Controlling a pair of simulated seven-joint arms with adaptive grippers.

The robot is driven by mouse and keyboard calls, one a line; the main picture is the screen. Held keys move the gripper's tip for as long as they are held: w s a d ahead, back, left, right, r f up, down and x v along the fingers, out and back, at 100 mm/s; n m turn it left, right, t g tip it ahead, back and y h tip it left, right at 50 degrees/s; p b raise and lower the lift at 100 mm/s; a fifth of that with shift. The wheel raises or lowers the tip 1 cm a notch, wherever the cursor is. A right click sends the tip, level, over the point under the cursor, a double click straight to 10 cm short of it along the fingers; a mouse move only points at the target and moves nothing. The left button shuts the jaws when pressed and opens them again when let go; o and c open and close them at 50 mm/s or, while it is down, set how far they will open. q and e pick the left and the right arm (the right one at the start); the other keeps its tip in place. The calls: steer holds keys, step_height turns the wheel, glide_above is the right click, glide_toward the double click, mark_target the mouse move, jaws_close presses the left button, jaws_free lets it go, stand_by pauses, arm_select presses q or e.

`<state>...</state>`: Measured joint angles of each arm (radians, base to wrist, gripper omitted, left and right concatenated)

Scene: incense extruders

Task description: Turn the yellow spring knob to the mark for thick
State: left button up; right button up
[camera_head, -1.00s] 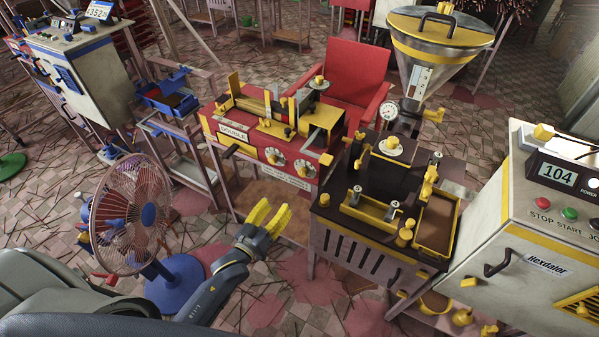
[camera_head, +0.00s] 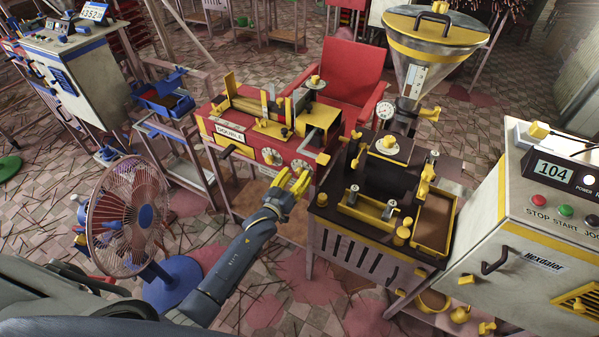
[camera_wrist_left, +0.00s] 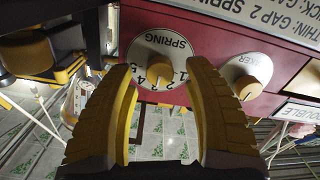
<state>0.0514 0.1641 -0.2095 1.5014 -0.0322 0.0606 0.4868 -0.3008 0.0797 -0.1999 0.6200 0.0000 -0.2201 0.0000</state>
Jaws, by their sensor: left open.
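The yellow spring knob (camera_wrist_left: 160,72) is on a round white dial marked SPRING with numbers, on the red front of the machine (camera_head: 222,126). In the wrist view its pointer direction is hard to read. My left gripper (camera_head: 294,178) has yellow fingers, open and empty. In the wrist view its fingertips (camera_wrist_left: 160,85) are on either side of the knob, with no clear contact. In the head view the fingers partly cover the right-hand dial (camera_head: 303,165). My right gripper is not in view.
A second yellow knob (camera_wrist_left: 247,85) on its own dial is close beside the spring knob. A white label (camera_wrist_left: 265,12) with thin and thick settings is near the dials. A black-topped machine (camera_head: 385,178) stands right of the gripper, and a fan (camera_head: 127,213) to the left.

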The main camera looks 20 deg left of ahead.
arm_select(q)
steer(key=shift+x, duration=1)
jaws_close()
steer(key=shift+r, duration=0.1)
